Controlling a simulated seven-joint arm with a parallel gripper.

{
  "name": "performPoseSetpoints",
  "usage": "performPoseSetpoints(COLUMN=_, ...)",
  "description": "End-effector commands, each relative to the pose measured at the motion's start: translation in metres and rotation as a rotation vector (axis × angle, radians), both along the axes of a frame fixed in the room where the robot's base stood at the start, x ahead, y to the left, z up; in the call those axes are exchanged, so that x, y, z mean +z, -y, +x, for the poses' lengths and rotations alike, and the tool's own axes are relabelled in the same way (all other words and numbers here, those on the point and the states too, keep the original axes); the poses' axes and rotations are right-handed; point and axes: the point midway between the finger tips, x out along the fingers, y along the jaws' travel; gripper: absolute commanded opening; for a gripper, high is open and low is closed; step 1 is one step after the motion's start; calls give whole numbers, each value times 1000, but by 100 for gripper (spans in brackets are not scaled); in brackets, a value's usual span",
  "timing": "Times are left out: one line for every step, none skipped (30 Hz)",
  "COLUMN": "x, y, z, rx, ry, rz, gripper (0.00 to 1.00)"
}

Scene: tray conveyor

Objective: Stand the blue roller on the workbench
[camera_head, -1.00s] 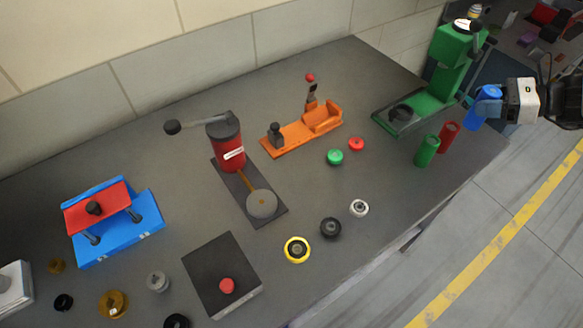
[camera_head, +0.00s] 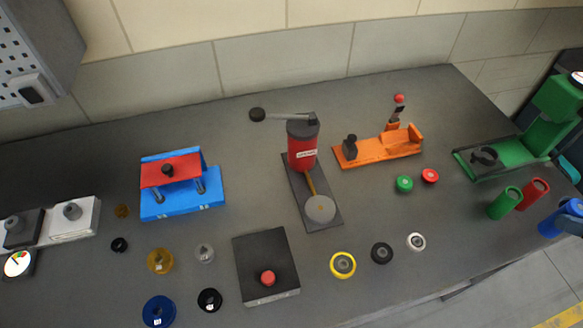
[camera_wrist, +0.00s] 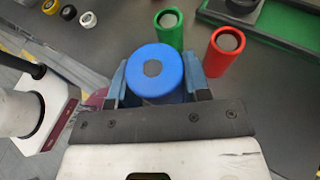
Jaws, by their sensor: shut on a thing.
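The blue roller (camera_head: 558,220) is an upright-looking blue cylinder at the right edge of the head view. In the wrist view the blue roller (camera_wrist: 152,58) shows its round end with a dark centre. My gripper (camera_wrist: 155,78) is shut on it, one blue finger on each side. Only a bit of my gripper shows in the head view. The workbench (camera_head: 440,225) is a dark grey top. The roller is near its right front edge; whether its lower end touches the top is hidden.
A green roller (camera_head: 505,203) and a red roller (camera_head: 534,193) stand close to the blue one. A green press (camera_head: 550,115) is behind them. Green and red buttons (camera_head: 404,183) and several rings lie to the left. The bench is bare between the rings and the green roller.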

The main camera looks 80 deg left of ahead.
Motion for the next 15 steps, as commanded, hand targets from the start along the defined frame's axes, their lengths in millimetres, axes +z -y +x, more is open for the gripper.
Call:
performPoseSetpoints(x=0, y=0, z=0, rx=0, ry=0, rz=0, gripper=14)
performPoseSetpoints(x=0, y=0, z=0, rx=0, ry=0, rz=0, gripper=14)
performPoseSetpoints(x=0, y=0, z=0, rx=0, ry=0, rz=0, gripper=14)
performPoseSetpoints(x=0, y=0, z=0, rx=0, ry=0, rz=0, gripper=14)
performPoseSetpoints(x=0, y=0, z=0, rx=0, ry=0, rz=0, gripper=14)
performPoseSetpoints(x=0, y=0, z=0, rx=0, ry=0, rz=0, gripper=14)
performPoseSetpoints(x=0, y=0, z=0, rx=0, ry=0, rz=0, gripper=14)
performPoseSetpoints(x=0, y=0, z=0, rx=0, ry=0, rz=0, gripper=14)
performPoseSetpoints(x=0, y=0, z=0, rx=0, ry=0, rz=0, gripper=14)
performPoseSetpoints(x=0, y=0, z=0, rx=0, ry=0, rz=0, gripper=14)
performPoseSetpoints(x=0, y=0, z=1, rx=0, ry=0, rz=0, gripper=14)
performPoseSetpoints(x=0, y=-1, z=1, rx=0, ry=0, rz=0, gripper=14)
performPoseSetpoints(x=0, y=-1, z=2, rx=0, ry=0, rz=0, gripper=14)
performPoseSetpoints(x=0, y=-2, z=3, rx=0, ry=0, rz=0, gripper=14)
performPoseSetpoints(x=0, y=-2, z=4, rx=0, ry=1, rz=1, gripper=14)
